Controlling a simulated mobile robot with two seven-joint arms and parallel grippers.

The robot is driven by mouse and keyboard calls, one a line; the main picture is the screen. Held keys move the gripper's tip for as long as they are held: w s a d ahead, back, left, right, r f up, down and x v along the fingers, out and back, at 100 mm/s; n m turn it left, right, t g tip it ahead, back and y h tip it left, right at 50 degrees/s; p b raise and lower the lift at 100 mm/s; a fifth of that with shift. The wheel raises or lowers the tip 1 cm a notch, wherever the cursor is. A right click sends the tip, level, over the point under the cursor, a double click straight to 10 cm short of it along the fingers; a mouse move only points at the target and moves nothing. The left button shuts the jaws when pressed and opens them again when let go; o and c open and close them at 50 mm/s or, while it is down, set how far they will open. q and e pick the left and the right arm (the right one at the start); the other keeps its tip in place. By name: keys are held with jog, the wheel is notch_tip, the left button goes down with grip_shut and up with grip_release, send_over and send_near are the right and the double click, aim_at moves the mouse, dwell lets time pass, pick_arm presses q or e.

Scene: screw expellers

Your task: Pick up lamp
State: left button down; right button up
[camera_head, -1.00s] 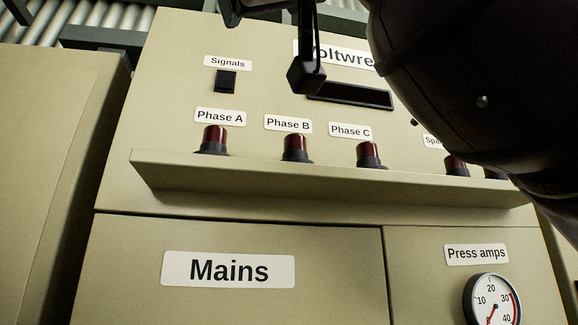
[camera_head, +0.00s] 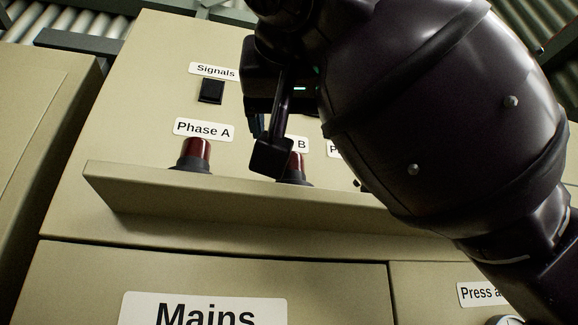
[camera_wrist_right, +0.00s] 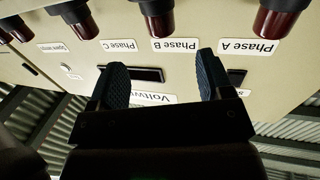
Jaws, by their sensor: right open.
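Dark red lamps with black bases stand in a row on the cabinet's ledge (camera_head: 130,180). The Phase A lamp (camera_head: 195,153) is in clear view; the Phase B lamp (camera_head: 297,166) is partly hidden behind my right gripper (camera_head: 264,142). My right arm covers the lamps further right. In the right wrist view, which is upside down, the open, empty right gripper (camera_wrist_right: 161,66) points toward the panel. The Phase A lamp (camera_wrist_right: 280,18), Phase B lamp (camera_wrist_right: 157,15) and Phase C lamp (camera_wrist_right: 76,17) lie beyond its fingertips, apart from them. My left gripper is out of view.
The panel has a black Signals switch (camera_head: 211,91) above the ledge. A Mains label (camera_head: 203,310) is on the door below. Another beige cabinet (camera_head: 35,120) stands at the left. The space before the Phase A lamp is clear.

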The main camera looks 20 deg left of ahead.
aim_at(292, 154)
jog(key=shift+p+x, duration=0.85)
jog(key=shift+x, duration=0.4)
jog(key=shift+w+a, duration=0.1)
jog(key=shift+w, duration=0.4)
jog(key=shift+w+a+r+p, duration=0.1)
jog(key=shift+w+a+p, duration=0.1)
jog(key=shift+w+p, duration=0.3)
jog(key=p+x, duration=0.1)
jog(key=x, duration=0.2)
jog(key=shift+w+a+p, duration=0.15)
jog(key=shift+p, duration=0.15)
jog(key=shift+w+a, duration=0.1)
jog(key=shift+w, duration=0.15)
jog(key=c, duration=1)
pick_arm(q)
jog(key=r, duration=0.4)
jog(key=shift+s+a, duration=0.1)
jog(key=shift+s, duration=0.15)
pick_arm(e)
jog(key=shift+c, duration=0.2)
